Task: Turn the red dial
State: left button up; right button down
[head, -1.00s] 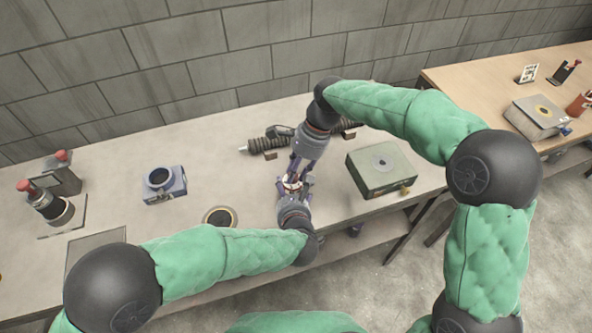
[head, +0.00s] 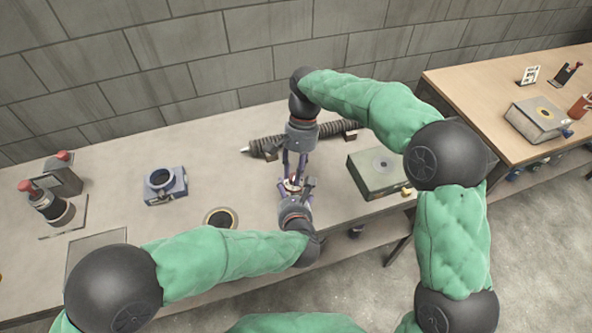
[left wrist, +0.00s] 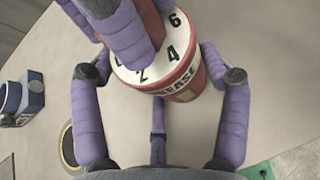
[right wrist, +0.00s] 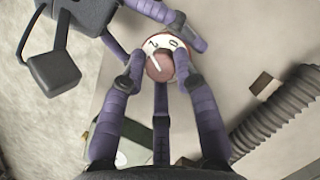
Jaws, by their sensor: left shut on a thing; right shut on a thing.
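The red dial (right wrist: 159,68) is a round red knob with a white pointer line, on a white numbered face. It tops a red cylinder (left wrist: 187,82) lettered "RELEASE", with 2, 4 and 6 showing on its rim. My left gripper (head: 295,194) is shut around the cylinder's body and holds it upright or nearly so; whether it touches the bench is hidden. My right gripper (head: 294,174) comes from the far side, its fingers shut on the knob. In the left wrist view its purple fingers cover much of the face.
A dark ribbed mesh tube (head: 330,137) lies behind the grippers. A green-grey box (head: 376,178) stands to the right, a blue-grey ring fixture (head: 165,187) to the left. A round yellow-rimmed hole (head: 220,218) is in the bench at front left.

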pick_arm(q)
jog(key=shift+d+f, duration=0.1)
jog(key=shift+f, duration=0.05)
pick_arm(e)
jog(key=shift+s+a+r+n, duration=0.1)
jog(key=shift+s+a+n, duration=0.15)
jog(key=shift+n, duration=0.15)
jog(key=c, duration=1)
grip_release()
jog(key=shift+d, duration=0.1)
jog(key=shift+w, duration=0.1)
jog(key=v, duration=1.2)
pick_arm(q)
jog(key=o, duration=1.3)
jog(key=shift+c, duration=0.2)
